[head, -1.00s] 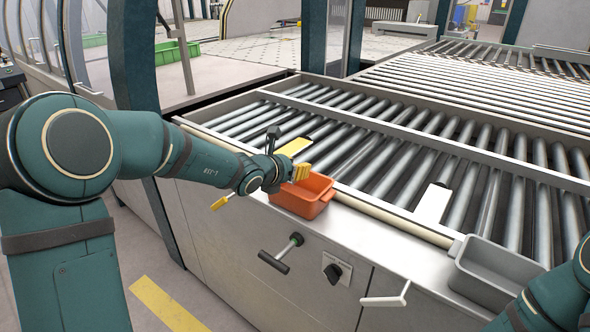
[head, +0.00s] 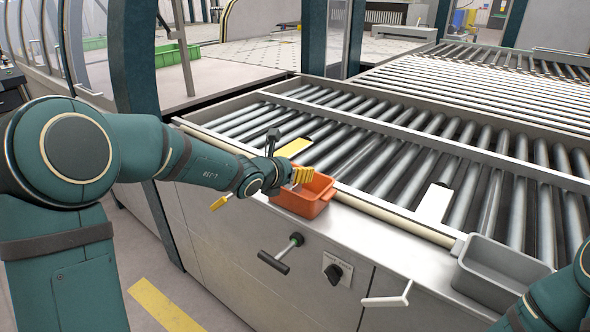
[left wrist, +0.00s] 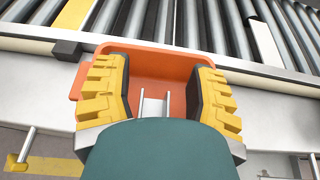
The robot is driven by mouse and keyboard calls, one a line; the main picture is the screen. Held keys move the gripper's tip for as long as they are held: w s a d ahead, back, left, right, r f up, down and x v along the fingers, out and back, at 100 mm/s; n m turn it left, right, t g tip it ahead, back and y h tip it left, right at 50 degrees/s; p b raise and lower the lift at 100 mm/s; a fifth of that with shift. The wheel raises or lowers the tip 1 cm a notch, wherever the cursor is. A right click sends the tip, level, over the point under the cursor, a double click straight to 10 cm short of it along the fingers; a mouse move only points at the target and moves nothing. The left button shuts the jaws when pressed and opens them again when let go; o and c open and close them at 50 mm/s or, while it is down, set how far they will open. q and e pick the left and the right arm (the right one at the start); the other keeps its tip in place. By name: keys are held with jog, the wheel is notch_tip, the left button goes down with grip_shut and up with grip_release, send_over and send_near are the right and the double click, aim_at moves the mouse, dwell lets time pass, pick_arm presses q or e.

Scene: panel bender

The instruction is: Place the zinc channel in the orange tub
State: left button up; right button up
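The orange tub (head: 318,200) stands on the front ledge of the roller table. My left gripper (head: 302,175) is at the tub's opening, and its two yellow fingers are spread. In the left wrist view the open left gripper (left wrist: 160,80) spans the orange tub (left wrist: 150,55). A pale grey U-shaped piece, seemingly the zinc channel (left wrist: 153,105), shows between the fingers with gaps on both sides. Its lower end is hidden behind the gripper body; I cannot tell whether it rests on the tub floor. My right gripper is out of view; only its arm shows at the lower right.
A grey tub (head: 500,270) stands farther right on the ledge. A yellow strip (head: 295,147) and a white strip (head: 434,204) lie on the rollers. Handles and a black knob (head: 333,273) stick out from the front panel. The ledge between the tubs is clear.

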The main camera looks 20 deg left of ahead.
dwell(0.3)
pick_arm(q)
jog(key=shift+s+r+p, duration=0.1)
jog(key=shift+r+p, duration=0.8)
jog(key=shift+p, duration=0.15)
jog(key=p+v, duration=0.1)
jog(key=v, duration=1)
jog(key=shift+s+a, duration=0.15)
jog(key=shift+s, duration=0.25)
jog(key=shift+f, duration=0.15)
